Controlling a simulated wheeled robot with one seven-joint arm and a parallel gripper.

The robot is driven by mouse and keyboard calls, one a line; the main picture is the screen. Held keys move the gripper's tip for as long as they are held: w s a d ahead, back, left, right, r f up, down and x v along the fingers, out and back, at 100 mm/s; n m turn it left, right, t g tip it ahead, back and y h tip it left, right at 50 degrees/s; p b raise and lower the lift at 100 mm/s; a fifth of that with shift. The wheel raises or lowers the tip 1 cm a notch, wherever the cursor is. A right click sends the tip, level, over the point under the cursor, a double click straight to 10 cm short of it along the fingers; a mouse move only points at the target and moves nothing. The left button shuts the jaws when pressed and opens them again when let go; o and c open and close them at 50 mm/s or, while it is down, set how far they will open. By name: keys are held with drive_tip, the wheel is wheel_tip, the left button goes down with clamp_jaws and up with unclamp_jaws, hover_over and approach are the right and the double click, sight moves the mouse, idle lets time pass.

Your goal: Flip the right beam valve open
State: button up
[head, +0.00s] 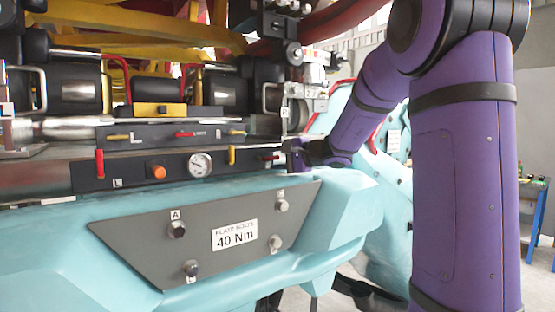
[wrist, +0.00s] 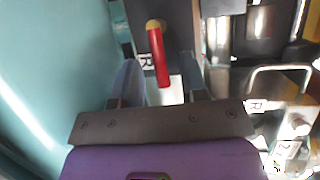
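The right beam valve shows in the wrist view as a red lever (wrist: 159,58) on a yellow pivot, beside a label marked R (wrist: 147,63). My gripper (wrist: 160,75) is open, with one finger on each side of the lever and gaps visible on both sides. A matching red lever (head: 99,163) hangs down at the panel's left end, beside an L label.
The lower panel also carries an orange button (head: 159,172), a gauge (head: 199,164) and a yellow lever (head: 231,155). An upper panel (head: 160,133) with small handles sits just above. Teal bodywork (head: 350,200) is close below and right of the gripper.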

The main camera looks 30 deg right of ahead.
drive_tip(key=shift+s, duration=0.1)
drive_tip(key=v, duration=1)
drive_tip(key=shift+s+d, duration=0.2)
drive_tip(key=shift+s, duration=0.1)
drive_tip(key=shift+a, duration=0.1)
drive_tip(key=s+a+f+n+g, duration=0.25)
drive_tip(key=s+a+g, duration=0.2)
drive_tip(key=a, duration=0.45)
drive_tip(key=s+a+f+n+g, duration=0.2)
drive_tip(key=s+a+n+g, duration=0.15)
drive_tip(key=s+a, duration=0.35)
drive_tip(key=s+a+f+n+h, duration=0.2)
drive_tip(key=s+f+n+h, duration=0.1)
drive_tip(key=s, duration=0.3)
drive_tip(key=s+a+f+n+h, duration=0.2)
drive_tip(key=s+f+n+h, duration=0.1)
drive_tip(key=s, duration=0.4)
drive_tip(key=shift+s+n+g+h, duration=0.2)
drive_tip(key=shift+n+g+h, duration=0.3)
drive_tip(key=shift+n, duration=0.4)
